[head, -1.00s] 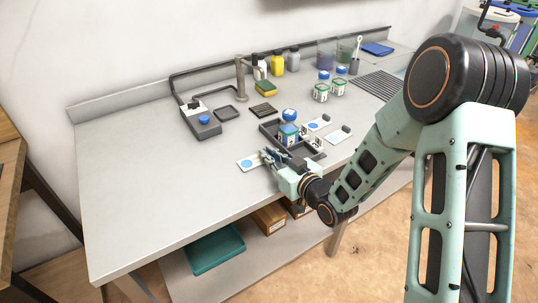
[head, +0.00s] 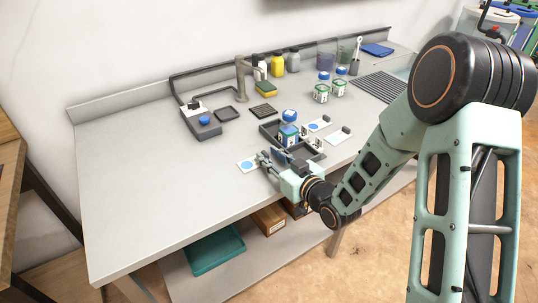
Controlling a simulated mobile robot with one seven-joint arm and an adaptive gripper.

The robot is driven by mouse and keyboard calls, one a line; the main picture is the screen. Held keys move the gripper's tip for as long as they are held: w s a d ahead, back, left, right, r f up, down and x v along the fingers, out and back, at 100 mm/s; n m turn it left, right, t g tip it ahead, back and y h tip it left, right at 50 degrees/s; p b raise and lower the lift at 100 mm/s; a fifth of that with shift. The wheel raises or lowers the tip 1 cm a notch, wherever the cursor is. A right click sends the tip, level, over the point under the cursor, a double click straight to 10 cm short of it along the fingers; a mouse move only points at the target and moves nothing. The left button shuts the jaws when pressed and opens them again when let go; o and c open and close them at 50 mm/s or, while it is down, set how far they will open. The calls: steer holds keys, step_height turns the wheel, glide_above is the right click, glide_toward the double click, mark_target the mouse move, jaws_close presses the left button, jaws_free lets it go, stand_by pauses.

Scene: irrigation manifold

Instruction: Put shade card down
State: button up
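A white shade card with a blue dot (head: 247,165) is at the front of the grey worktop. It looks flat and on or very close to the surface; I cannot tell whether it touches. My gripper (head: 268,158) is low over the worktop at the card's right end, its fingers pointing left. The fingers and the wrist hide that end, so I cannot see whether they grip it. Two similar cards lie farther back: one with a blue dot (head: 318,124) and one with a pale dot (head: 337,137).
A dark tray (head: 268,131) with a blue-lidded jar (head: 288,130) stands right behind my gripper. A grey device with a blue knob (head: 204,124) and a dark square dish (head: 227,113) are farther back. The worktop's left side is clear.

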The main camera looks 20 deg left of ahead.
steer(key=p+v, duration=0.1)
steer(key=v, duration=0.9)
steer(key=shift+s+d+p, duration=0.35)
steer(key=shift+d+p, duration=0.1)
